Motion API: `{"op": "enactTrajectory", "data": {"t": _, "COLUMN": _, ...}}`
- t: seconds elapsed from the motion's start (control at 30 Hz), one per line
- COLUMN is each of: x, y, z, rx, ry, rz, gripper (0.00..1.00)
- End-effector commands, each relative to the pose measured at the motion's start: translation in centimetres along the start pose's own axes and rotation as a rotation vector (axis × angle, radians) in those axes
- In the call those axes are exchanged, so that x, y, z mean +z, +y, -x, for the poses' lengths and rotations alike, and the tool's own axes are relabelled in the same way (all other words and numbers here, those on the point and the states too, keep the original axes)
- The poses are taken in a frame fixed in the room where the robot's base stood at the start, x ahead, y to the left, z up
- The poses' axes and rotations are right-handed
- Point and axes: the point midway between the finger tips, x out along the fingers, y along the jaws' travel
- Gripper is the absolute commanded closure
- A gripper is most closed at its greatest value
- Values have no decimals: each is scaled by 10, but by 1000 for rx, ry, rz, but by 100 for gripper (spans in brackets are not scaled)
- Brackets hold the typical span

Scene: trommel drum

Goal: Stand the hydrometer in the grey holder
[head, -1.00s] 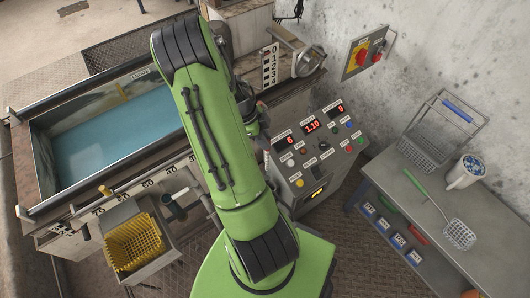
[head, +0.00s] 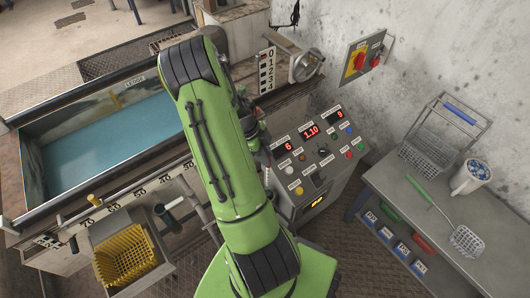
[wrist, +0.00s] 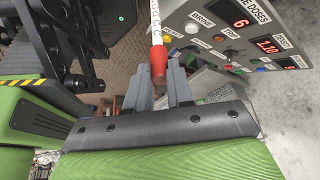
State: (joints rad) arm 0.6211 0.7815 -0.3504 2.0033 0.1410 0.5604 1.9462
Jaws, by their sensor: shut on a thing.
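The hydrometer (wrist: 157,45) is a thin white stick with dark marks and a red lower part. In the wrist view it stands between the two grey fingers of my gripper (wrist: 160,90), which is shut on it. In the head view my arm hides most of my gripper and the hydrometer, close to the left side of the control panel. A dark grey tube-shaped fitting (head: 166,216) beside the tank, right of the yellow basket, may be the grey holder; I cannot tell for sure. The hydrometer is apart from it.
The tank of blue water (head: 110,145) lies at left, with a yellow basket (head: 125,258) in front. The control panel (head: 318,160) is close to my arm.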

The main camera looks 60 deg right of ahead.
Motion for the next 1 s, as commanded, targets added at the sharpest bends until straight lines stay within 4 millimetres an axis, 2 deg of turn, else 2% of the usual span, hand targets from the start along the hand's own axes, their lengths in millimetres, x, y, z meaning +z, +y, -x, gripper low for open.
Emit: {"op": "enactTrajectory", "data": {"t": 1.0, "x": 32, "y": 0, "z": -77, "rx": 1, "ry": 1, "rz": 1, "gripper": 99}}
